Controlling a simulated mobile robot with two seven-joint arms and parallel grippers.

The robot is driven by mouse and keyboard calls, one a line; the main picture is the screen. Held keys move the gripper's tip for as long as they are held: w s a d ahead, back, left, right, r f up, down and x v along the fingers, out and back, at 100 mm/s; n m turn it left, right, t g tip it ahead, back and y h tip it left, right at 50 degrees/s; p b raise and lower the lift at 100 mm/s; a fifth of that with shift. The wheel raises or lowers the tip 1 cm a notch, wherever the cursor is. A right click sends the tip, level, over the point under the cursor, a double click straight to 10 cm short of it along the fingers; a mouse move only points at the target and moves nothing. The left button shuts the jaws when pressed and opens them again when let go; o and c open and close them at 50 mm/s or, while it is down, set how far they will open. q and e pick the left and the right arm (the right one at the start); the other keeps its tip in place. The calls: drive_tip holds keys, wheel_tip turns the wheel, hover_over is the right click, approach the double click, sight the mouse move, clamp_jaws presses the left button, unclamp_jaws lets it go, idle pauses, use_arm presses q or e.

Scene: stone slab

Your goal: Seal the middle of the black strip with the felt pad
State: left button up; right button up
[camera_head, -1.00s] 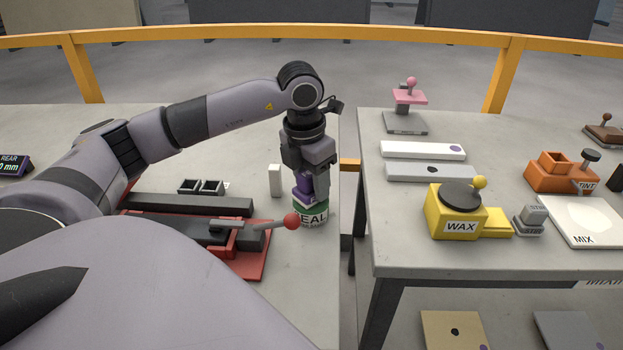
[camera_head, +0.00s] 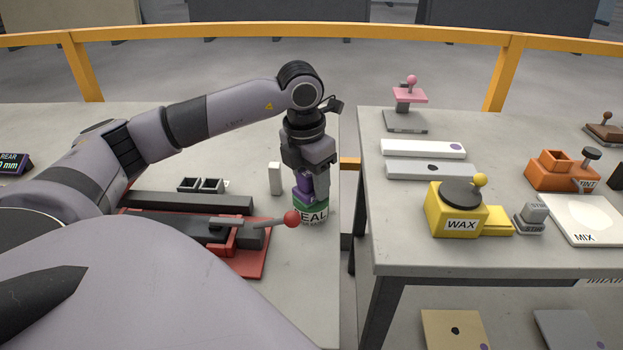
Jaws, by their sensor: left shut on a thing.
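My left gripper (camera_head: 309,188) points down at the right side of the left table and is shut on a purple block (camera_head: 303,186), which seems to be the felt pad's holder. The block's lower end is at the top of a green tin (camera_head: 309,204) with a white label ending in "EAL"; the pad's face is hidden there. A long black bar (camera_head: 215,203) lies left of the tin. Another dark bar (camera_head: 255,238) sits in a red fixture (camera_head: 250,262) in front of it. I cannot tell which is the black strip. My right gripper is out of view.
A lever with a red ball (camera_head: 291,218) reaches from the fixture close to the tin. A white block (camera_head: 275,179) stands behind. A gap separates the right table (camera_head: 410,255), which holds a yellow WAX box (camera_head: 461,224) and a white MIX plate (camera_head: 590,235).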

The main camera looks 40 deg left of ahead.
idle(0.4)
use_arm(q)
drive_tip(key=shift+r+p, duration=2.75)
drive_tip(key=shift+r, duration=0.8)
drive_tip(key=shift+f, duration=0.1)
drive_tip(key=d+m, duration=0.1)
drive_tip(key=m, duration=0.1)
drive_tip(key=d+m, duration=0.1)
drive_tip(key=m, duration=0.1)
drive_tip(key=shift+d+f+h, duration=0.15)
drive_tip(key=shift+f+h, duration=0.15)
drive_tip(key=shift+f, duration=0.1)
drive_tip(key=s+d+f+m+g, duration=0.1)
drive_tip(key=d+m, duration=0.6)
drive_tip(key=m, duration=0.8)
drive_tip(key=s+d+f+m+g, duration=0.1)
drive_tip(key=d+m, duration=0.5)
drive_tip(key=m, duration=1)
drive_tip(key=shift+d+f+g, duration=0.4)
drive_tip(key=shift+f, duration=0.4)
